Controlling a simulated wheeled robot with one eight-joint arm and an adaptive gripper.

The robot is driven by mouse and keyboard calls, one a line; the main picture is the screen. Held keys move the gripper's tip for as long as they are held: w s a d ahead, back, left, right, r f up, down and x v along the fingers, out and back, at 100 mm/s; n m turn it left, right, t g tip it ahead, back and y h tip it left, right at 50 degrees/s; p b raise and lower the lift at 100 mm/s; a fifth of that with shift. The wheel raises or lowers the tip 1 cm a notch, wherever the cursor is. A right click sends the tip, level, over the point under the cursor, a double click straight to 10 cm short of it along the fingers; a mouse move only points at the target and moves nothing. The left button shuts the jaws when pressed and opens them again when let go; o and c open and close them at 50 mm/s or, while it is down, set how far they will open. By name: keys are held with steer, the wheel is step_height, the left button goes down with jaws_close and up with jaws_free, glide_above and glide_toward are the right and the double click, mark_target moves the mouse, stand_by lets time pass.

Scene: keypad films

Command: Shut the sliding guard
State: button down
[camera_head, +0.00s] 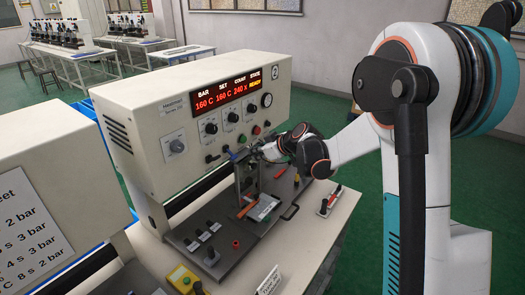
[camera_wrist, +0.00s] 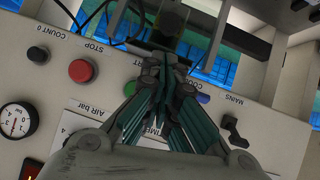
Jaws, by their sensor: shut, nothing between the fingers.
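The sliding guard looks to be the grey upright frame (camera_head: 246,176) at the front of the heat-press machine (camera_head: 180,118), above its work plate; I cannot tell for sure how far it is slid. My gripper (camera_head: 258,153) is beside the top of this frame, in front of the machine's control panel. In the wrist view my gripper (camera_wrist: 168,62) has its fingers together, with nothing between them. I cannot tell whether the fingertips touch the frame. The arm hides part of the area to its right.
The display (camera_head: 228,89) reads READY. A red STOP button (camera_wrist: 81,70) and a black knob (camera_wrist: 38,54) are close to the gripper in the wrist view. A yellow box (camera_head: 184,279) and a red-handled tool (camera_head: 329,201) lie on the bench. Another machine (camera_head: 50,190) stands at left.

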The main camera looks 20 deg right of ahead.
steer(key=shift+w+f, duration=0.25)
steer(key=shift+f, duration=0.9)
